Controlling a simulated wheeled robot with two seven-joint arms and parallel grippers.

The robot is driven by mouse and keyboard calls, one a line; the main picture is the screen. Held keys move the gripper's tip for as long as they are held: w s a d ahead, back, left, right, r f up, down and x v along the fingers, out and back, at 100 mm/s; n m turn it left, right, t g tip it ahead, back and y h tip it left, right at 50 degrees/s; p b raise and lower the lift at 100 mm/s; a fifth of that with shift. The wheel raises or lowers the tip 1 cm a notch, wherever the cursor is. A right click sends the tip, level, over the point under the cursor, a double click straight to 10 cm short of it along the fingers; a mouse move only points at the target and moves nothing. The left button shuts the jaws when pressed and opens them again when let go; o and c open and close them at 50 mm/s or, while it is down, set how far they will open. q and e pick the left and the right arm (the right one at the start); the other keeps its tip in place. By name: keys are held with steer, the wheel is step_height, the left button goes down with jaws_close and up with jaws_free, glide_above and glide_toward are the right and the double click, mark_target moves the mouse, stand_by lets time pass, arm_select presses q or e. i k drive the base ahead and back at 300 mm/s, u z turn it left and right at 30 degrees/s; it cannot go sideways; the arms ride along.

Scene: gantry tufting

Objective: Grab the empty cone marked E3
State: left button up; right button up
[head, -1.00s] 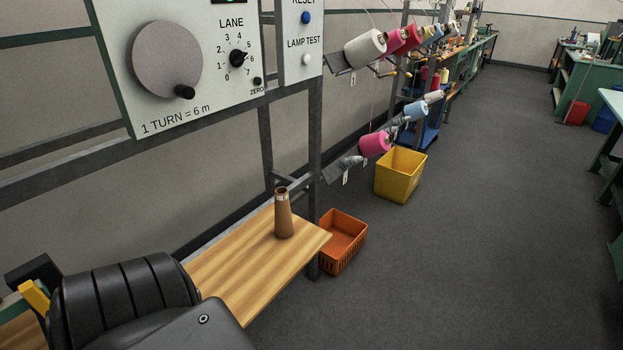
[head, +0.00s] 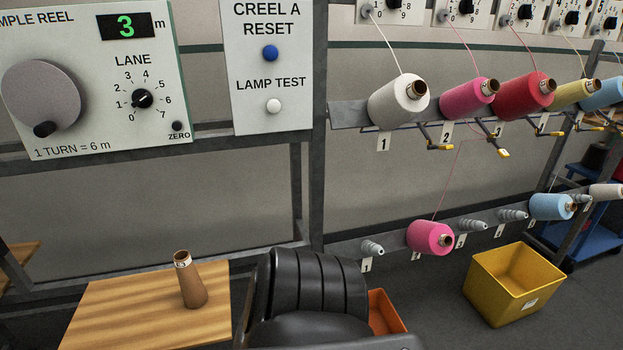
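A bare brown cone (head: 192,285) stands upright on a wooden shelf (head: 120,315) at the lower left of the head view. It carries no yarn. A pale band with small dark marking rings its top, too small to read surely. Nothing touches the cone except the shelf. Neither of my grippers is in view. A black ribbed part of my own body fills the lower middle, to the right of the shelf.
The sample reel panel (head: 95,75) and creel reset panel (head: 271,65) are above the shelf on a grey frame. Yarn cones, including a pink one (head: 428,238), sit on pegs at right. An orange crate (head: 386,315) and yellow bin (head: 515,285) stand on the floor.

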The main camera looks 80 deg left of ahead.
mark_target(193, 294)
steer(key=i, duration=0.95)
steer(key=u, duration=3.3)
